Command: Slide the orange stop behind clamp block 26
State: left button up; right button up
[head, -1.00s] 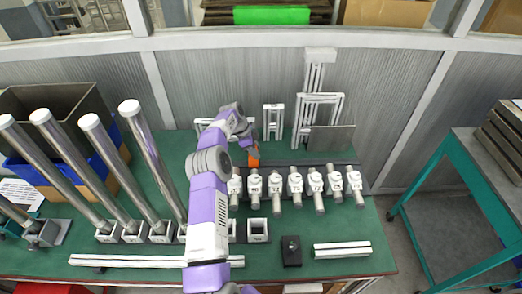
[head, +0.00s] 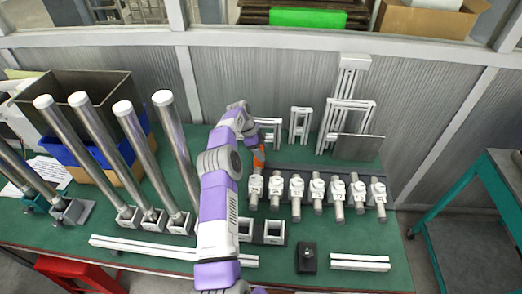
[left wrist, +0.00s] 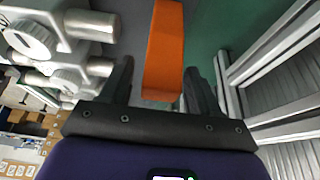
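The orange stop (head: 259,158) is behind the leftmost clamp block of the row in the head view. It also shows large in the left wrist view (left wrist: 164,50). My left gripper (left wrist: 160,82) is at the stop, one finger on each side. A gap shows on the left finger's side; the right finger is close to or touching the stop. The white clamp blocks (head: 297,189) stand in a row with silver cylinders. Two clamp blocks fill the left of the wrist view (left wrist: 32,38). Their numbers are too small to read, so I cannot tell which is 26. My right gripper is not in view.
A dark rail (head: 345,171) runs behind the clamp blocks. White frames (head: 301,122) and a grey plate (head: 358,147) stand further back. Tall silver tubes (head: 180,155) stand left of my arm. A black block (head: 307,257) and a white bar (head: 360,262) lie in front.

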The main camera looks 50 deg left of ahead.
pick_arm(q)
jog(key=p+v, duration=0.1)
jog(key=v, duration=0.6)
jog(key=shift+r, duration=0.25)
dwell(0.4)
